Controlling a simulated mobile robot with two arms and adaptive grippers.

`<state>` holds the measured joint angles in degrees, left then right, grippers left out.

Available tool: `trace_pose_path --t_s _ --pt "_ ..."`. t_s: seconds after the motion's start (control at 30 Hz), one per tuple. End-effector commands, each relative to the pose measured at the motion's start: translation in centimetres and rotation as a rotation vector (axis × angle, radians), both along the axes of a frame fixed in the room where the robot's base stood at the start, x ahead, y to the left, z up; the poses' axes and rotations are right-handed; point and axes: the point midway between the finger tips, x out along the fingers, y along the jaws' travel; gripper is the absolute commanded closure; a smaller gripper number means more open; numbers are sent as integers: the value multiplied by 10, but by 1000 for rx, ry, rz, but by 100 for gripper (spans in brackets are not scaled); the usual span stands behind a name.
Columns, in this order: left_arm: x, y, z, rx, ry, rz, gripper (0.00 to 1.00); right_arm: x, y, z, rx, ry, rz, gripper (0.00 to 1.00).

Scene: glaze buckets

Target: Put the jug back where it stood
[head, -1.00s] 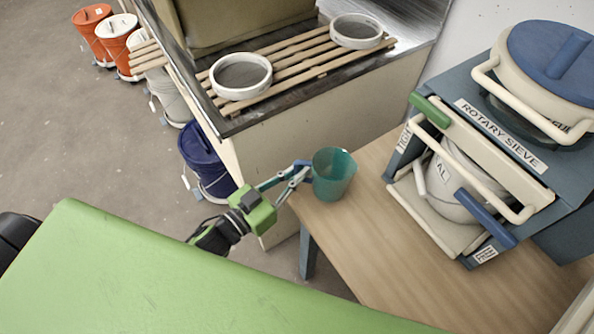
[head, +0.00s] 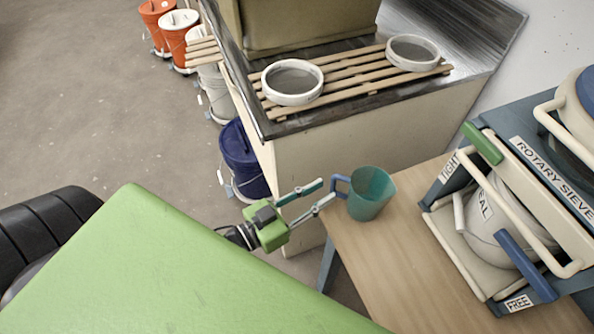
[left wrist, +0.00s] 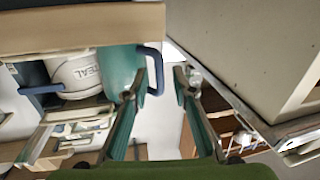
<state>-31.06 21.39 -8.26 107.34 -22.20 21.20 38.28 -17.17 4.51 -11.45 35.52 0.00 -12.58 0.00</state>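A small gap seems to separate fingers and handle. My right gripper is not in view.
The rotary sieve (head: 500,220) stands on the table right of the jug. Behind is a counter with a slatted rack (head: 340,88) and two white-rimmed sieves. A dark blue bucket (head: 243,165) and several others stand on the floor at left. Bare tabletop lies in front of the jug.

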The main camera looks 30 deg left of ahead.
Motion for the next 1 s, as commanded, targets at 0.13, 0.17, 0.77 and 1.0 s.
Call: trace_pose_path --t_s 0.13,0.17,0.77,1.0 --pt "-31 15 -3 1 5 1 75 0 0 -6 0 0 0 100" --pt "-36 17 -3 1 4 0 75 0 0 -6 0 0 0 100" --pt "-68 36 -5 5 7 6 75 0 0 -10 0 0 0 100" --pt "-68 78 -138 115 249 169 75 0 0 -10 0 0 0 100"
